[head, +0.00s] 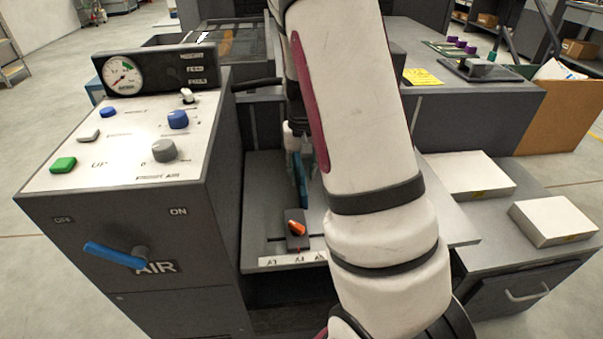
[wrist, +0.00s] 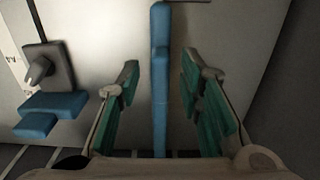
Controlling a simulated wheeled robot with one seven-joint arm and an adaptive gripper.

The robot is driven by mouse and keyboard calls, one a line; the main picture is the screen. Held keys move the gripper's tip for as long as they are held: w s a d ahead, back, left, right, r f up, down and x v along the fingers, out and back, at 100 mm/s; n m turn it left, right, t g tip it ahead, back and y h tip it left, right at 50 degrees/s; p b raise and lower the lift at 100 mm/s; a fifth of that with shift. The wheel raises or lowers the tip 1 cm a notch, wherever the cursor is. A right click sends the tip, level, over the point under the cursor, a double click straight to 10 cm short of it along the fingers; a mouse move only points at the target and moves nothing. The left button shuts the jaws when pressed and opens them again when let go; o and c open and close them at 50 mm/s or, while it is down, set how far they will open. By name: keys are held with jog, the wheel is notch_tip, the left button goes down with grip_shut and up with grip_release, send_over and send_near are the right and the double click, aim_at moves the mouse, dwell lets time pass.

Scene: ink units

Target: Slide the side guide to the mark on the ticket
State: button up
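The side guide is an upright blue plate (head: 302,182) on the grey feed tray (head: 268,200), partly hidden by my arm in the head view. In the wrist view the blue bar (wrist: 160,75) runs between the two green-padded fingers of my gripper (wrist: 163,95). The fingers are apart, with a gap on each side of the bar. The tray's front edge carries a white size strip (head: 285,261); its right part is hidden behind my arm. A yellow paper (head: 423,77), which looks like the ticket, lies on the dark surface behind; its writing is too small to read.
A dark block with an orange lever (head: 296,228) sits near the tray's front. In the wrist view, a dark block with a grey knob (wrist: 40,68) and blue pieces stand left of the fingers. The control console (head: 130,140) is left; white paper stacks (head: 553,221) are right.

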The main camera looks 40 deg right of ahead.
jog(key=shift+c, duration=0.3)
grip_shut()
jog(key=shift+w+a+p, duration=0.3)
jog(key=shift+w+a, duration=0.35)
jog(key=shift+a, duration=0.3)
jog(key=shift+w+a+p, duration=0.35)
jog(key=shift+w+a, duration=0.25)
jog(key=shift+a, duration=0.3)
jog(key=shift+w+a+p, duration=0.3)
jog(key=shift+w+a, duration=0.35)
jog(key=shift+a, duration=0.3)
jog(key=shift+o, duration=0.3)
grip_release()
notch_tip(320, 180, up, 12)
